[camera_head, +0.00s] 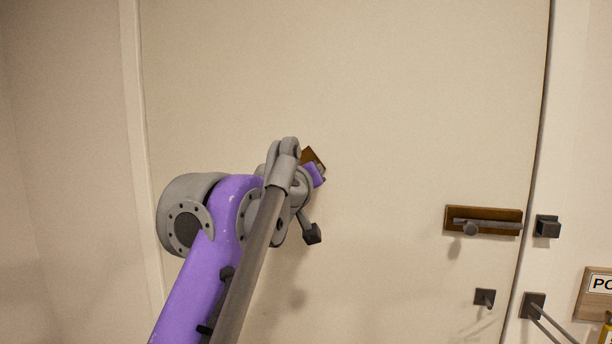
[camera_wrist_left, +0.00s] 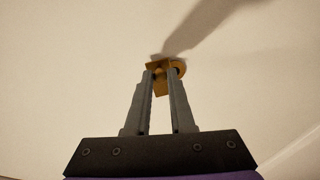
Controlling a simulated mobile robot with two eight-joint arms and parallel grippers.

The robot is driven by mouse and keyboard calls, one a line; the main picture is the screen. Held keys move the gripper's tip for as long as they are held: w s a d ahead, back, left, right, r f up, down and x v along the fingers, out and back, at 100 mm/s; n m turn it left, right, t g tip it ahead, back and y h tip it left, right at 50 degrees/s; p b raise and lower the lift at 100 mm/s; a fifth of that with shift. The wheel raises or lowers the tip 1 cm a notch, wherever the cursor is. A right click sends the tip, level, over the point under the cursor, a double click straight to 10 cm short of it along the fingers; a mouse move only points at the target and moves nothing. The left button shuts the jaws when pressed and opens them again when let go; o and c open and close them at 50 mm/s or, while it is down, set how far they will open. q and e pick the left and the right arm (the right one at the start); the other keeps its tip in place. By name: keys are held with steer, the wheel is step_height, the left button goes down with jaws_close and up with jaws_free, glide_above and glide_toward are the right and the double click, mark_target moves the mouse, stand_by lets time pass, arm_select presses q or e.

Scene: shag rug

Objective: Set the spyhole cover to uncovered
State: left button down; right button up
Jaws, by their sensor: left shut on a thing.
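The spyhole cover (camera_head: 311,157) is a small brown plate on the cream door, tilted and partly hidden behind my left arm in the head view. In the left wrist view the cover (camera_wrist_left: 158,89) looks orange-brown and sits between the fingertips, with a rounded part to the right. My left gripper (camera_wrist_left: 161,73) is shut on it. In the head view my wrist hides the fingers. I cannot see whether the spyhole is covered. My right gripper is in neither view.
The cream door (camera_head: 420,100) fills most of the head view. A brown plate with a grey bolt (camera_head: 485,221) is at its right, near a dark catch (camera_head: 547,226). Lower down are small dark fittings (camera_head: 485,297) and a wooden sign (camera_head: 596,294). The door around the cover is clear.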

mark_target(317, 156)
arm_select(q)
steer(key=n, duration=0.1)
steer(key=r+n, duration=0.1)
steer(key=n, duration=0.1)
steer(key=d+n, duration=0.1)
steer(key=shift+s+r+p, duration=0.15)
steer(key=shift+r+p, duration=0.15)
steer(key=shift+p, duration=0.05)
steer(key=n, duration=0.2)
steer(key=r+n, duration=0.1)
steer(key=r+n+p, duration=0.1)
steer(key=n, duration=0.1)
steer(key=shift+d+n+h, duration=0.15)
steer(key=shift+n+h, duration=0.15)
steer(key=shift+h, duration=0.1)
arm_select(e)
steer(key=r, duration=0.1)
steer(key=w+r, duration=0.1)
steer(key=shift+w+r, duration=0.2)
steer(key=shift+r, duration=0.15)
arm_select(q)
steer(key=c, duration=0.8)
jaws_free()
steer(key=shift+o, duration=0.2)
steer(key=shift+s, duration=0.1)
